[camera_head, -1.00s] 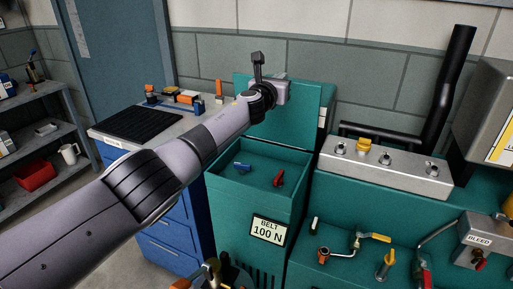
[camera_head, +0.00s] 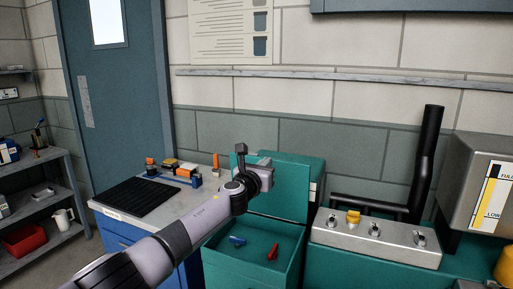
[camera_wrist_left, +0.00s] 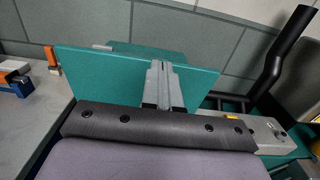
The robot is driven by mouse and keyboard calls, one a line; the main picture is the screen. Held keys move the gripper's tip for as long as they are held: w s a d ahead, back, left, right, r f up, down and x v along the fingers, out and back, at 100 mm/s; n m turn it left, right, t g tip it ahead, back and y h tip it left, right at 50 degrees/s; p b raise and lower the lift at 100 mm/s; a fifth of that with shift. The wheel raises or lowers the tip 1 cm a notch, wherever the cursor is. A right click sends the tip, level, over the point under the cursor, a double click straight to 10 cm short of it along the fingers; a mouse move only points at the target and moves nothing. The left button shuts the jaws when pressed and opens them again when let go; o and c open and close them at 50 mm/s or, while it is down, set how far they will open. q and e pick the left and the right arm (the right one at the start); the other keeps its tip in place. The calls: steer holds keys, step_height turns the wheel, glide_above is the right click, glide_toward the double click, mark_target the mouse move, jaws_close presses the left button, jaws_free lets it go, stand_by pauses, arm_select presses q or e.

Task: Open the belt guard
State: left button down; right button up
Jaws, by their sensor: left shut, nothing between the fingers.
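The belt guard is a teal box (camera_head: 225,262) with its flat teal lid (camera_head: 290,190) standing upright at the back, so the box is open at the top. Inside lie a blue-handled piece (camera_head: 237,240) and a red-handled piece (camera_head: 272,252). My left gripper (camera_head: 266,163) is shut and empty, in front of the lid near its upper left part. In the left wrist view the shut fingers (camera_wrist_left: 160,68) lie across the lid (camera_wrist_left: 110,75); I cannot tell whether they touch it. My right gripper is out of view.
A workbench with a black ribbed mat (camera_head: 140,197) and small tools stands left of the box. A metal block with a yellow knob (camera_head: 353,217) and a black pipe (camera_head: 425,160) stand to the right. A shelf (camera_head: 50,160) is at far left. The wall is close behind.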

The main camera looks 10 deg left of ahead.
arm_select(q)
steer(key=shift+s+a+r+p, duration=0.5)
steer(key=shift+s+r+p, duration=0.45)
steer(key=shift+s+r, duration=1.95)
steer(key=s+d+f+n+g+h, duration=0.1)
steer(key=s+d+f+n+g, duration=0.15)
steer(key=s+f+n, duration=0.85)
steer(key=s+d+f+n+g+h, duration=0.15)
steer(key=s+d+f+n, duration=0.35)
steer(key=f, duration=1)
steer(key=s+a+f+n+g+y, duration=0.1)
steer(key=s+a+f+n, duration=0.3)
steer(key=s, duration=0.5)
steer(key=s+a+f+n+g+y, duration=0.1)
steer(key=s+a+f+n, duration=0.4)
steer(key=s+n, duration=0.4)
steer(key=s+a+f+n+g+y, duration=0.1)
steer(key=s+a+f+n+y, duration=0.1)
steer(key=s+a+f+n, duration=0.2)
steer(key=s+n, duration=0.3)
steer(key=s, duration=0.2)
steer(key=shift+s+a+f+g, duration=0.25)
steer(key=shift+a+g, duration=0.05)
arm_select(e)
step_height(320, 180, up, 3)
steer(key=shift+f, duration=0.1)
arm_select(q)
steer(key=shift+f, duration=0.1)
